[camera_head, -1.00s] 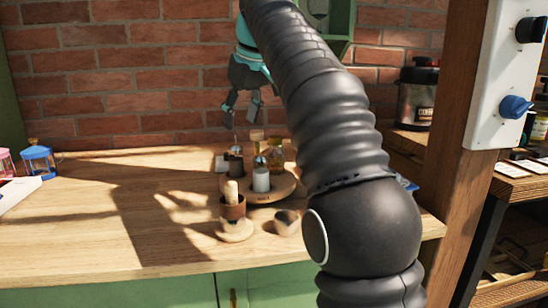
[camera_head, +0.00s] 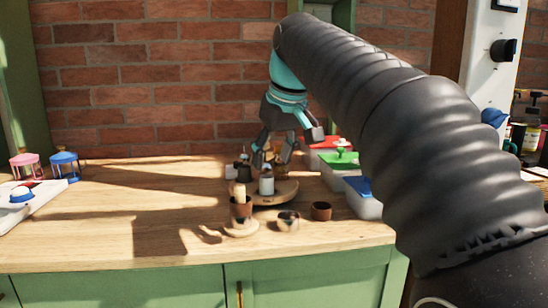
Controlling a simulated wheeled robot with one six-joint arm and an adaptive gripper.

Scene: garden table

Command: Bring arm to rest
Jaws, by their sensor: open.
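My arm, in a black ribbed sleeve, reaches in from the lower right and bends down at a teal wrist. My gripper (camera_head: 272,160) hangs fingers down at the back of the wooden table (camera_head: 110,225), in front of the brick wall. Its fingers are spread, and I see nothing held between them. In the picture the fingertips overlap the items on a round wooden tray (camera_head: 288,193). I cannot tell how high above them the gripper is.
A white cylinder (camera_head: 266,186) stands on the tray. Lidded boxes (camera_head: 366,206) stand right, beside my arm. Pink (camera_head: 27,167) and blue (camera_head: 65,165) lanterns stand left. The table's left middle is clear.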

